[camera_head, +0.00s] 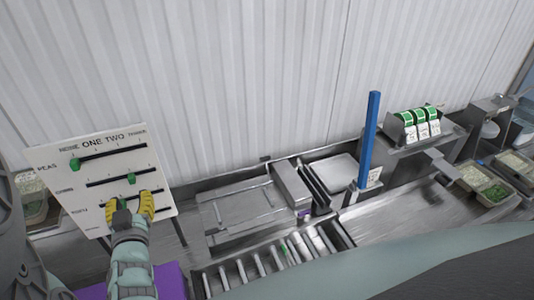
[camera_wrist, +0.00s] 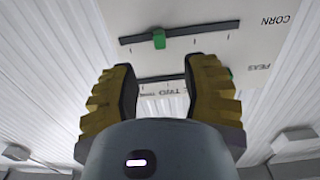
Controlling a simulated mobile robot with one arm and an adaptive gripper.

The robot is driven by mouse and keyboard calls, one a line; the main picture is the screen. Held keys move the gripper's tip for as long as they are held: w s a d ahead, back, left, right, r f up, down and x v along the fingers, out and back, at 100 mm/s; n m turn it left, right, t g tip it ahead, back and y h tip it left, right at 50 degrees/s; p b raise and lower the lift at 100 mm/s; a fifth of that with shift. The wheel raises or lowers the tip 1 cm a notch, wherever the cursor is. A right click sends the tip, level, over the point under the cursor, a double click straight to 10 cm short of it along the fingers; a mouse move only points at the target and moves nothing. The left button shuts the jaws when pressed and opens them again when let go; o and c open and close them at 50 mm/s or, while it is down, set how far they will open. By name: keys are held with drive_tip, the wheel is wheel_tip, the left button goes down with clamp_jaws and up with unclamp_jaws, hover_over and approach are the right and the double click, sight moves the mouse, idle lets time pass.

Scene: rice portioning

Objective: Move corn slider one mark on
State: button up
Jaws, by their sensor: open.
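The white slider board (camera_head: 80,205) stands at the left, with rows labelled PEAS, CORN and a third label. The green corn slider (camera_head: 131,178) sits right of the middle of its dark track, seemingly near the TWO mark. In the wrist view the board is upside down, and the corn slider (camera_wrist: 159,39) shows beyond and between my fingertips. My gripper (camera_head: 129,205) is open, its yellow fingers in front of the lower board. It seems to hold nothing; I cannot tell whether it touches the board. The peas slider (camera_head: 75,163) is at its track's left end.
A third green slider (camera_head: 122,203) shows between the fingers; its track is partly covered. A metal counter with rollers (camera_head: 245,272) runs to the right. A blue post (camera_head: 369,140) rises there, near green-and-white packs (camera_head: 422,124). A corrugated wall stands behind.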

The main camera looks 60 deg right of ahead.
drive_tip(key=v, duration=0.4)
drive_tip(key=shift+s+a, duration=0.2)
idle(0.3)
